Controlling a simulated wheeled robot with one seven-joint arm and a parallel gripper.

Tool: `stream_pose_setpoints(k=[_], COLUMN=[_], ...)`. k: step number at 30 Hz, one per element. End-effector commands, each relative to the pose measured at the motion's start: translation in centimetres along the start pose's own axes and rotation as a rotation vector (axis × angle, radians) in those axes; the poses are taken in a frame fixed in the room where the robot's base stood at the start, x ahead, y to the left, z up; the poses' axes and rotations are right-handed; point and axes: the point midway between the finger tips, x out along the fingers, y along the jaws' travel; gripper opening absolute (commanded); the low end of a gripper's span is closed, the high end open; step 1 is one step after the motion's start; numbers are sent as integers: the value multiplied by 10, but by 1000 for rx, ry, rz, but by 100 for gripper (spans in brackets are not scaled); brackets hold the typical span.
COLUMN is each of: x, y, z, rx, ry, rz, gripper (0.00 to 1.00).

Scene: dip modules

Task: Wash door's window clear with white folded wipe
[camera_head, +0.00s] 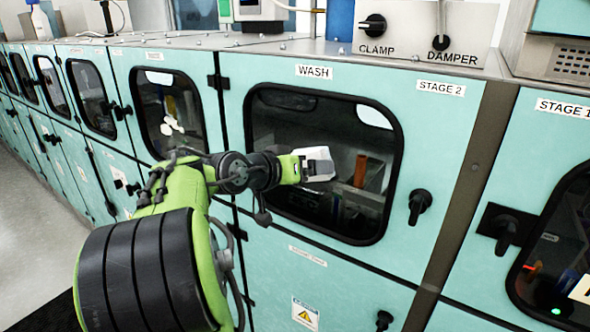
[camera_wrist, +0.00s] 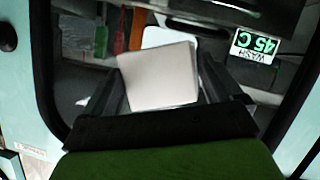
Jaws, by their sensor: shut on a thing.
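The door labelled WASH (camera_head: 238,100) is turquoise and shut, with a dark rounded window (camera_head: 290,120) in a black frame. My gripper (camera_head: 302,166) is in front of the window's middle, shut on a white folded wipe (camera_head: 318,163). In the wrist view the wipe (camera_wrist: 158,77) lies between the two dark fingers, with the window (camera_wrist: 75,75) behind it. I cannot tell whether the wipe touches the glass. Through the window an orange-brown upright thing (camera_head: 360,170) and dim shapes show. My gripper and the wipe hide part of the window.
A black handle (camera_head: 419,207) sits right of the window. CLAMP (camera_head: 374,26) and DAMPER (camera_head: 441,42) knobs are above. Similar doors with windows (camera_head: 168,110) run to the left. A STAGE 1 door (camera_head: 540,150) stands at the right.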

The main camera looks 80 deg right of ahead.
Motion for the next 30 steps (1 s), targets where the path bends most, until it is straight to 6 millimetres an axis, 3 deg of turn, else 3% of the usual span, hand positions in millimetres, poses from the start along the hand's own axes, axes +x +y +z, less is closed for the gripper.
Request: stream_pose_setpoints(k=[21, 26, 30], x=[8, 7, 6], y=[55, 56, 45], z=[21, 22, 16], rx=[2, 1, -1], ry=[-1, 0, 0], rz=[4, 4, 3], gripper=[68, 68, 68])
